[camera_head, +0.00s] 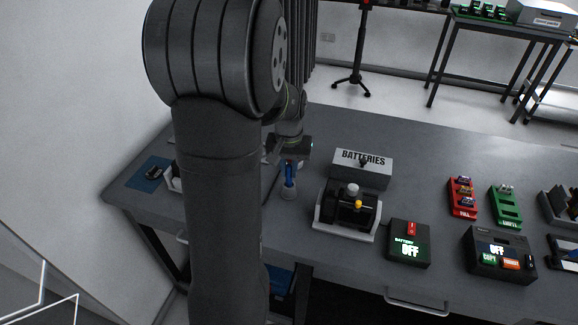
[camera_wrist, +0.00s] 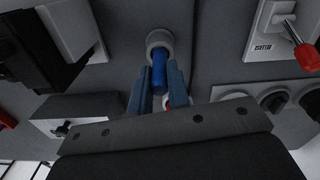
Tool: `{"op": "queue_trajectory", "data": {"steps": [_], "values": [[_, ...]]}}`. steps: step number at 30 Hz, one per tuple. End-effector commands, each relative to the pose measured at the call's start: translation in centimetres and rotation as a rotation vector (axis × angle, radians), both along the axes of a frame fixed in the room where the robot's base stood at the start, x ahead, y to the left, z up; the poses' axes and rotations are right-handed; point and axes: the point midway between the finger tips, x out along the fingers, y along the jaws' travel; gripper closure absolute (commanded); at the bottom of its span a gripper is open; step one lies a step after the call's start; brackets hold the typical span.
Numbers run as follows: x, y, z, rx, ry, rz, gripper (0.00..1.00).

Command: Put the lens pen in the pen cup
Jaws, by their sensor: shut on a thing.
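The blue lens pen (camera_head: 290,174) hangs roughly upright in my gripper (camera_head: 291,163). In the wrist view the pen (camera_wrist: 159,73) sits between the two blue fingers of my gripper (camera_wrist: 159,68), which are shut on it. The small grey pen cup (camera_head: 288,193) stands on the table directly below the pen. In the wrist view the round cup (camera_wrist: 159,37) shows just beyond the fingertips, and the pen's far end overlaps its mouth. How deep the pen reaches into the cup cannot be told.
A batteries box (camera_head: 362,167) and a black device on a white base (camera_head: 347,211) stand right of the cup. A white panel with a red-handled switch (camera_wrist: 301,54) is at the wrist view's right. A blue mat (camera_head: 147,178) lies left. My arm hides part of the table.

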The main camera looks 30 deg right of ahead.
Motion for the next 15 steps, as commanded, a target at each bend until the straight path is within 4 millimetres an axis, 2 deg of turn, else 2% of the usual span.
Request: {"op": "queue_trajectory", "data": {"steps": [15], "values": [[0.0, 0.0, -1.4, 0.001, 0.002, 0.000, 1.00]]}}
